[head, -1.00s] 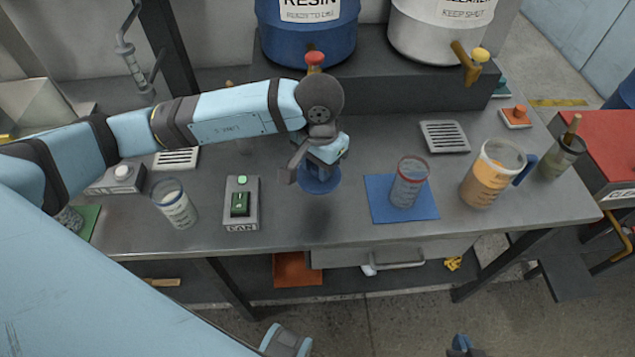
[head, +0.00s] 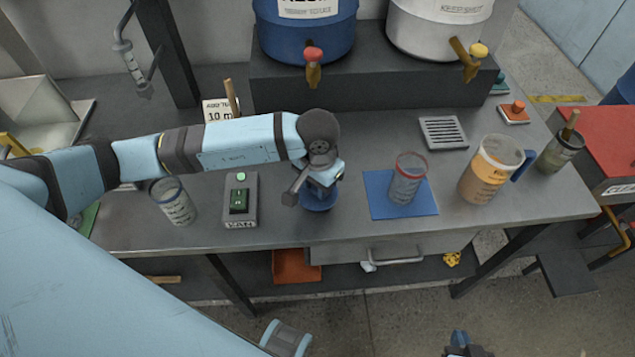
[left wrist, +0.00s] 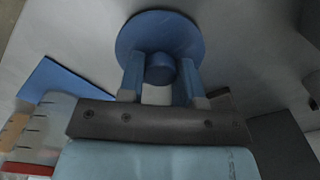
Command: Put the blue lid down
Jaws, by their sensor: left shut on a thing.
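The blue lid (head: 318,203) is a round disc with a knob, near the front of the grey bench, between the green-button box and the blue mat. My left gripper (head: 320,183) is above it, shut on its knob. In the left wrist view the two fingers (left wrist: 160,78) sit on either side of the knob, with the lid's disc (left wrist: 158,28) beyond. I cannot tell whether the lid touches the bench. Part of my right gripper (head: 466,346) shows at the bottom edge, cut off, away from the bench.
A red-rimmed cup (head: 407,180) stands on the blue mat (head: 428,207), right of the lid. An orange-filled jug (head: 488,172) stands farther right. The switch box (head: 240,218) and a clear cup (head: 175,205) are left. Bare bench (head: 345,225) surrounds the lid.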

